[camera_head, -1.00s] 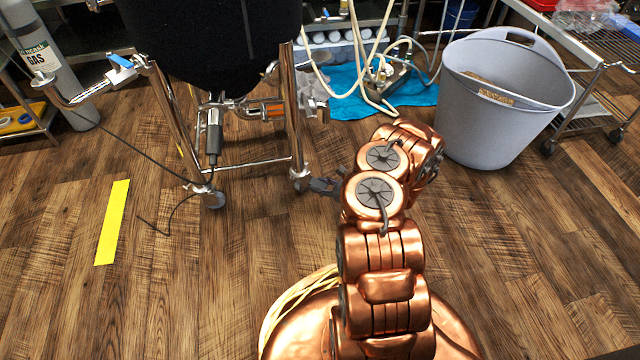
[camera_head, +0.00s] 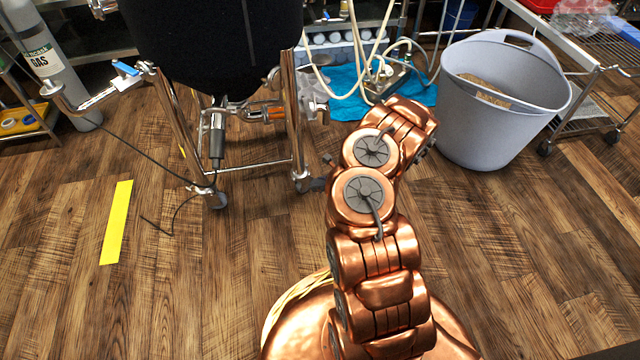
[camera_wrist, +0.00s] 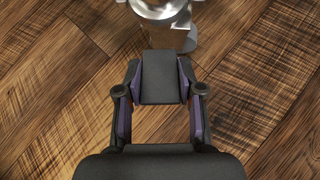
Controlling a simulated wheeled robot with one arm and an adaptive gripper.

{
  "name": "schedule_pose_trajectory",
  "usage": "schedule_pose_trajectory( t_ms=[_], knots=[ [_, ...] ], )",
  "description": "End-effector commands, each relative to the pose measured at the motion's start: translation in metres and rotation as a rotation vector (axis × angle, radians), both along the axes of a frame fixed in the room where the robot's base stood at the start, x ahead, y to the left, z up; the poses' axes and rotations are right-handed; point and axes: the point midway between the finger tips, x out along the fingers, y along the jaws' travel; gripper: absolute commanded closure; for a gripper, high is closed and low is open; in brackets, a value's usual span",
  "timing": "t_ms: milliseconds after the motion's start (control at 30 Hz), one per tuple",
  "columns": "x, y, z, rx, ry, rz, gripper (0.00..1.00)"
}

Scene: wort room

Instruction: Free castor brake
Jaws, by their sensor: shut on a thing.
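A steel-legged stand (camera_head: 290,120) carries a large black-jacketed vessel (camera_head: 215,45). Its near right castor (camera_head: 302,182) stands on the wood floor. My gripper (camera_head: 318,185) is low beside that castor on its right, mostly hidden by my copper arm in the head view. In the wrist view, my gripper (camera_wrist: 160,90) has its two fingers on either side of a dark flat block, which looks like the castor's brake pedal (camera_wrist: 160,77). The castor's metal housing (camera_wrist: 160,8) and pale wheel (camera_wrist: 186,38) are just beyond. I cannot tell the brake's position.
The near left castor (camera_head: 216,198) has a black cable (camera_head: 165,225) by it. A grey bucket (camera_head: 500,110) stands at right. Hoses lie on a blue cloth (camera_head: 350,85) behind. Yellow tape (camera_head: 117,222) marks the floor at left. The front floor is clear.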

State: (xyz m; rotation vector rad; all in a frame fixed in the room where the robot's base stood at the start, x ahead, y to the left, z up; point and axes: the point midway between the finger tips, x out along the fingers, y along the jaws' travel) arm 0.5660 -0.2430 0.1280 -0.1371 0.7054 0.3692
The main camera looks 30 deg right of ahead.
Motion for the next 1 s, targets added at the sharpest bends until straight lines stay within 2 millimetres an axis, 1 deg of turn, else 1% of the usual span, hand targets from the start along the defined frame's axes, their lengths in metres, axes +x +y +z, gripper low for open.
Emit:
schedule_pose_trajectory(
  t_ms=[167,200,433,767,867,1000],
  knots=[
    [0.0,0.0,0.0,0.0,0.0,0.0,0.98],
    [0.0,0.0,0.0,0.0,0.0,0.0,0.62],
    [0.0,0.0,0.0,0.0,0.0,0.0,0.38],
    [-0.001,0.0,0.001,0.0,0.0,0.0,0.38],
    [-0.004,-0.002,0.004,0.001,0.0,-0.002,0.38],
    [-0.013,-0.008,0.013,0.0,0.0,-0.005,0.38]
  ],
)
